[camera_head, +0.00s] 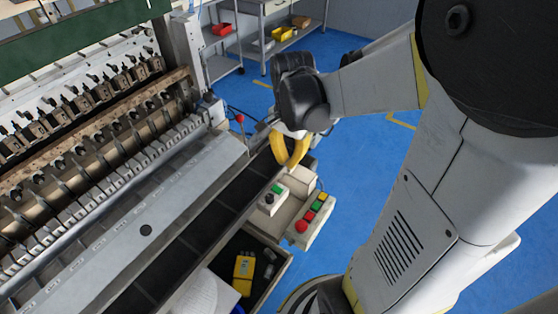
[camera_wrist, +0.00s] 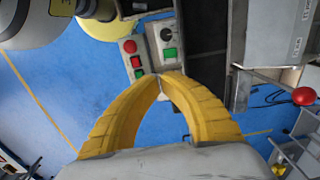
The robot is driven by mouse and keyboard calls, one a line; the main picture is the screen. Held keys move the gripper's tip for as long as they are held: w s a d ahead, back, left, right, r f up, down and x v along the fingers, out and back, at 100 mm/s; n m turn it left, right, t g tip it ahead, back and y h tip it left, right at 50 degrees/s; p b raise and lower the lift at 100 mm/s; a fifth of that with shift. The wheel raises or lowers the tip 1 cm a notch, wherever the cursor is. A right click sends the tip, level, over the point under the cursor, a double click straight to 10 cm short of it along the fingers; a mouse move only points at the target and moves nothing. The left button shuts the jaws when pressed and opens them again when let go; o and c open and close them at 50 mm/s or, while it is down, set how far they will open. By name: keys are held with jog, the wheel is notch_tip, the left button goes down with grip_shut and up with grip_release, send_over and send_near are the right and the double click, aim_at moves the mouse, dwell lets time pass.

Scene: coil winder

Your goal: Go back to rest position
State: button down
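My gripper (camera_head: 290,166) hangs in the head view near the right end of the coil winder (camera_head: 150,215), above the control boxes. Its two yellow curved fingers also show in the wrist view (camera_wrist: 160,77), where their tips meet. It is shut with nothing visible between the fingers. The button box (camera_head: 308,218) with red, yellow and green buttons sits below it, beside a box (camera_head: 270,201) with a black knob and a green button. In the wrist view the button box (camera_wrist: 134,60) and knob box (camera_wrist: 166,46) lie beyond the fingertips. No contact with them shows.
An open drawer (camera_head: 278,272) holds a yellow device (camera_head: 243,268). A red ball knob (camera_head: 240,118) stands at the machine's end and shows in the wrist view (camera_wrist: 304,96). Shelves with a red bin (camera_head: 222,29) and yellow bin (camera_head: 282,33) stand behind. Blue floor (camera_head: 345,170) is open to the right.

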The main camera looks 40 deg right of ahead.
jog(key=shift+s+r, duration=0.15)
jog(key=shift+r, duration=0.6)
jog(key=s+a+n+t+b, duration=0.3)
jog(key=a+n+t+b, duration=0.3)
jog(key=a+n, duration=0.7)
jog(key=shift+r+n+t+b, duration=0.35)
jog(key=shift+n+t, duration=0.05)
jog(key=shift+n, duration=0.1)
jog(key=shift+a, duration=0.1)
